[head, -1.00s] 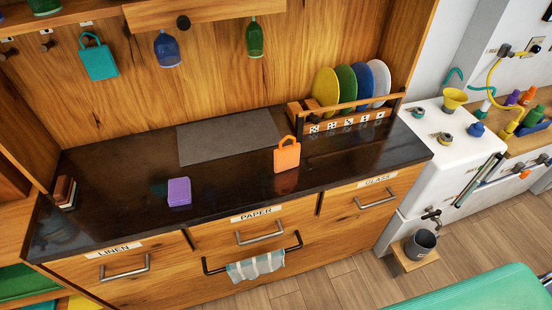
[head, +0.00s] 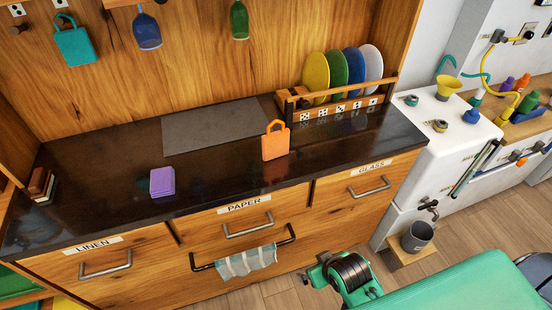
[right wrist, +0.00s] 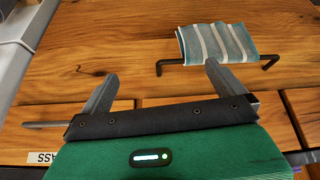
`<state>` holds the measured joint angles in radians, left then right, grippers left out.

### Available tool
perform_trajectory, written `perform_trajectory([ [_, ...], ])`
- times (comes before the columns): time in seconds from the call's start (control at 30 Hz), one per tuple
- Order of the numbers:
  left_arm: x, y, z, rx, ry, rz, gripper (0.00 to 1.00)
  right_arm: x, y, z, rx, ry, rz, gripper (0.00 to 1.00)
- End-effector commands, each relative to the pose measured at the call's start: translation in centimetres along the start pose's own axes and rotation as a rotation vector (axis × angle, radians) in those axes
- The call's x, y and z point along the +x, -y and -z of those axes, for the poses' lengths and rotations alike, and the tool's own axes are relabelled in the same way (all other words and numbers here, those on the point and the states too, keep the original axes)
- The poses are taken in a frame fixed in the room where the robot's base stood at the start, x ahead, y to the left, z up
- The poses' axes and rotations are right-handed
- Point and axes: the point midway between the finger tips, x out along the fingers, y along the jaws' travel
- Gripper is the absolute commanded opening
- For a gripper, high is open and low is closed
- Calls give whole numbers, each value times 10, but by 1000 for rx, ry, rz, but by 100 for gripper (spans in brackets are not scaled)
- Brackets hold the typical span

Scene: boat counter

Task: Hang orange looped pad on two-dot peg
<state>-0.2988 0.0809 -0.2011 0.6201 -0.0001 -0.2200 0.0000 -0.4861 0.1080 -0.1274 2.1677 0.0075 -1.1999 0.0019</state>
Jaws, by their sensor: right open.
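The orange looped pad (head: 275,144) stands upright on the dark counter, its loop on top, right of the middle in the head view. A bare peg (head: 18,29) sticks out of the wooden back panel at the upper left, below a small dotted tag (head: 17,10); its dots are too small to count surely. A teal looped pad (head: 74,46) hangs to its right below another tag (head: 60,3). My right gripper (right wrist: 161,70) is open and empty in front of the drawer fronts, well apart from the orange pad. My left gripper is out of view.
A purple block (head: 162,181) lies on the counter left of the orange pad. A grey mat (head: 212,132) lies behind. A plate rack (head: 340,100) stands at the back right. A striped towel (head: 246,262) hangs on a bar below the counter; it also shows in the right wrist view (right wrist: 217,43).

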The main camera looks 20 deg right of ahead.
Motion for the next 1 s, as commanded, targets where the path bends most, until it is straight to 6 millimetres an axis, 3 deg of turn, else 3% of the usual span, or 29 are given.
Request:
perform_trajectory([
  [0.1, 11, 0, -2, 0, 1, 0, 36, -34, -5, 72, 11, -248, -4, 100],
  [0.2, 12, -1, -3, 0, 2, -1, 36, -53, -9, 120, 18, -429, -7, 100],
  [0.5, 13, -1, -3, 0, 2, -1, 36, -105, -20, 230, 36, -914, -13, 100],
  [0.6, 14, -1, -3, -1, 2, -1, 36, -119, -23, 251, 40, -1021, -14, 100],
  [0.73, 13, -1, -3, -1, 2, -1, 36, -128, -24, 264, 43, -1090, -14, 100],
  [1.0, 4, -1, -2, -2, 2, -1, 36, -116, -26, 297, 43, -1102, -15, 100],
])
